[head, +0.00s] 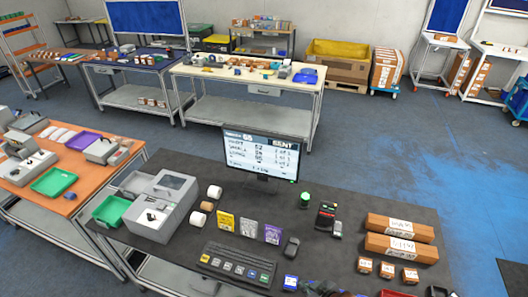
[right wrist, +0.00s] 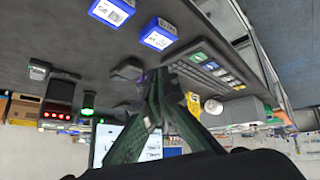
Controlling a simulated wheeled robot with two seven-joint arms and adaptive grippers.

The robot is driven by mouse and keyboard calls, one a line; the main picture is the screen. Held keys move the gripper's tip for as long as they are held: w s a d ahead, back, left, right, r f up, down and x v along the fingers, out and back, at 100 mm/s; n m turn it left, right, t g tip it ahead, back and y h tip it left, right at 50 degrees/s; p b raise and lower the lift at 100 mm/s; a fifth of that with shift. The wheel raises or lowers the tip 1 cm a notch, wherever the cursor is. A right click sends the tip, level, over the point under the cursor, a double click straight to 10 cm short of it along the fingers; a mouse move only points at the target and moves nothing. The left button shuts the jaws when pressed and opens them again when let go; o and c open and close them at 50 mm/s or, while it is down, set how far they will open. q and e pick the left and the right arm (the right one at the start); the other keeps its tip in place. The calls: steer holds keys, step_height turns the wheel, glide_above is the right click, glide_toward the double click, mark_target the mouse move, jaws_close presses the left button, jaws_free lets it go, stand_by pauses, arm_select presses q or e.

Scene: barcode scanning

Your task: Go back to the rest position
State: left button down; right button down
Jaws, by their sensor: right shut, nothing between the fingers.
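My right gripper (right wrist: 155,95) is shut and empty in the right wrist view, its two green-black fingers meeting near the middle. In the head view only a small dark part of it (head: 325,288) shows at the bottom edge, over the front of the dark table (head: 345,190). In the wrist view the picture is upside down, with the tabletop above. Two blue labelled boxes (right wrist: 158,33) lie on the table near the fingers; one blue box (head: 290,282) shows in the head view. My left gripper is not in view.
On the table stand a monitor (head: 262,155), a keyboard (head: 238,264), a grey printer (head: 163,205), a black device (head: 327,215), a green light (head: 305,199) and two long cardboard boxes (head: 400,228). Small brown boxes (head: 387,270) lie at front right. An orange-topped table (head: 65,205) adjoins at left.

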steer(key=s+d+f+m+g+h, duration=0.3)
steer(key=s+d+m+h, duration=0.35)
steer(key=s+d, duration=1.35)
step_height(320, 180, down, 36)
steer(key=g+y+b, duration=0.2)
steer(key=b, duration=0.6)
steer(key=s+f+b, duration=0.4)
steer(key=s+f, duration=0.6)
steer(key=f, duration=0.4)
steer(key=s+f+g+b, duration=0.1)
steer(key=s+f+b, duration=0.3)
steer(key=s+f, duration=0.6)
step_height(320, 180, down, 4)
steer(key=shift+a+r, duration=0.1)
steer(key=shift+a, duration=0.3)
steer(key=shift+y, duration=0.25)
